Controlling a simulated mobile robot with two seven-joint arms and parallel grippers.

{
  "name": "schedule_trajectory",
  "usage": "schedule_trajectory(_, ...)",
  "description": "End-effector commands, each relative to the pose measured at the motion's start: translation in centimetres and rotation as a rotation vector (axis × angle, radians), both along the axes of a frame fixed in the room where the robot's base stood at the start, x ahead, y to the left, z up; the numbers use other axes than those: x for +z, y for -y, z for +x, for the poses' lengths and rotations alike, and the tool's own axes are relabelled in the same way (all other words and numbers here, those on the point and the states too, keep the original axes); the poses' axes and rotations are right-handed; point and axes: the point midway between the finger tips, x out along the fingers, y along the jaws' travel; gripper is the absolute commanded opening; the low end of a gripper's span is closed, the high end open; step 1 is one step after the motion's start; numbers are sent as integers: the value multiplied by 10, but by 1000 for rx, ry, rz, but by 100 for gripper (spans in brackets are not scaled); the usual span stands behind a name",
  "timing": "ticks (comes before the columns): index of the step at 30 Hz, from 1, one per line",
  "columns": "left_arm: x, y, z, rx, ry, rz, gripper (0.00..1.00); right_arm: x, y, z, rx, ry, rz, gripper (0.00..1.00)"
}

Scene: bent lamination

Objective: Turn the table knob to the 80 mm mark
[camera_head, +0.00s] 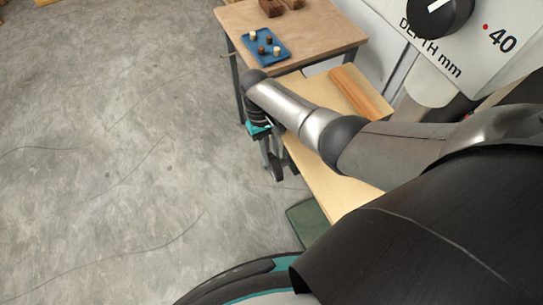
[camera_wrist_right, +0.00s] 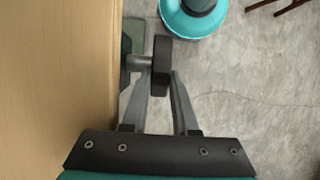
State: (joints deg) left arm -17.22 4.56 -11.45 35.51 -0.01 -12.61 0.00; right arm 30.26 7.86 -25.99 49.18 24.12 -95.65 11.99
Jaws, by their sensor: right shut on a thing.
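A black round knob (camera_wrist_right: 162,66) on a short grey shaft sticks out from the side of the pale wooden table (camera_wrist_right: 50,80) in the right wrist view. My right gripper (camera_wrist_right: 163,82) is shut on this knob, with one finger on each side of its rim. In the head view my right gripper (camera_head: 272,165) is beside the table's left edge, pointing down in the picture. A white panel marked "DEPTH mm" (camera_head: 465,55) shows at the upper right, with a black dial (camera_head: 440,14) and a red dot by "40". An 80 mark is not visible. My left gripper is not in view.
A wooden table (camera_head: 330,32) behind holds a blue tray (camera_head: 265,47) with several small pieces and brown blocks (camera_head: 272,8). A wooden strip (camera_head: 361,92) lies on the near table. Grey floor at the left is mostly clear.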

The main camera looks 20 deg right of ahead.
Motion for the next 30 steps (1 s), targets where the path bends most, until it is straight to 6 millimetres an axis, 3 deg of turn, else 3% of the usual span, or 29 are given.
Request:
schedule_trajectory(10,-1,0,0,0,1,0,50,-3,0,-3,0,-10,0,0)
schedule_trajectory(11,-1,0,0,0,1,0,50,-3,0,-3,0,-10,0,31)
schedule_trajectory(14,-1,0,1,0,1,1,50,-3,0,-3,0,-11,0,40)
schedule_trajectory(23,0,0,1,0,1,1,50,0,1,-1,0,-9,-3,40)
schedule_trajectory(30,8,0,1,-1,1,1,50,37,-1,14,0,-2,1,40)
